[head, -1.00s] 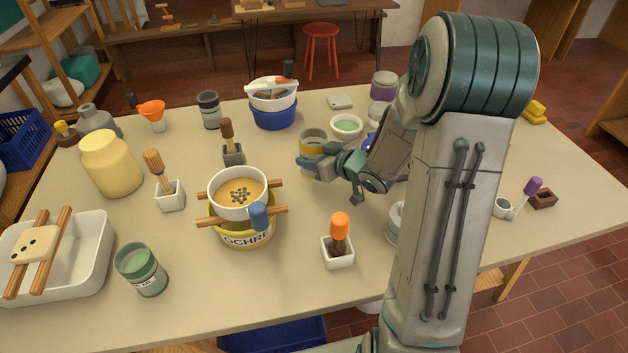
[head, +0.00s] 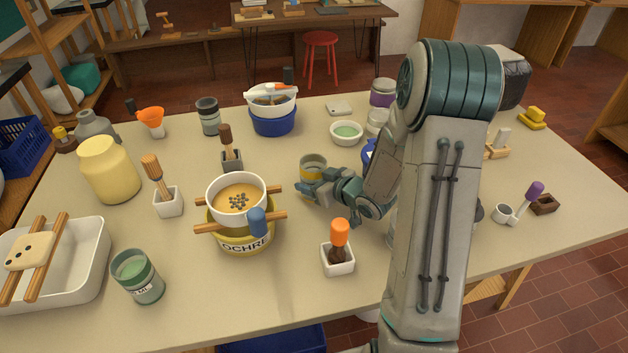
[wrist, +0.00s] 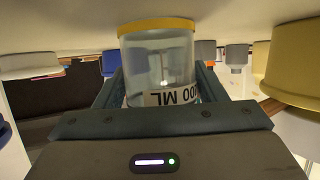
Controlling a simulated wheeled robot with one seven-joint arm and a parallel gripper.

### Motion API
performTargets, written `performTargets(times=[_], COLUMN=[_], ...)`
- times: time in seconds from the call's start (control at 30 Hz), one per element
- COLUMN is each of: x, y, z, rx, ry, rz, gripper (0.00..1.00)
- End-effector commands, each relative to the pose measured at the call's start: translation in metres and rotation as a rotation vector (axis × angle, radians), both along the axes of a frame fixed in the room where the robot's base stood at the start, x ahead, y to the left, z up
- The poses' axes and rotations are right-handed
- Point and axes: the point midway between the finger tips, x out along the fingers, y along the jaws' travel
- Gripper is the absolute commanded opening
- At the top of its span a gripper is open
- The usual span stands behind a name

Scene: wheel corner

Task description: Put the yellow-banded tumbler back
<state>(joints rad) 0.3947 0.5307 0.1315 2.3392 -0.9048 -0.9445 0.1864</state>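The yellow-banded tumbler (head: 313,163) is right of the middle of the table in the head view, partly hidden by my gripper (head: 308,186). In the wrist view, which is upside down, the tumbler (wrist: 158,62) is clear glass with a yellow band at its base and a printed ML label. My gripper (wrist: 160,88) has one finger on each side of it and is shut on it. The tumbler looks upright. I cannot tell whether its base touches the table or is just above it.
The ochre pot (head: 243,237) with a white pan (head: 238,211) and wooden sticks stands left of my gripper. A white holder (head: 338,260) with an orange-handled brush stands in front. A white bowl of green (head: 346,133) stands behind. The table (head: 290,300) is bare at the front.

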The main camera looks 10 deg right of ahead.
Motion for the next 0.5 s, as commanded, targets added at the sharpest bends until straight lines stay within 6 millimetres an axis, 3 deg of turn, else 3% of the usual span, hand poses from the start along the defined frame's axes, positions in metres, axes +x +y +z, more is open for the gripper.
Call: performTargets(times=[0.4,0.5], x=[0.000,-0.011], y=[0.000,-0.008], z=[0.006,0.010], rx=[0.000,-0.001], ry=[0.000,-0.002], rz=[0.000,-0.005], gripper=[0.76,0.76])
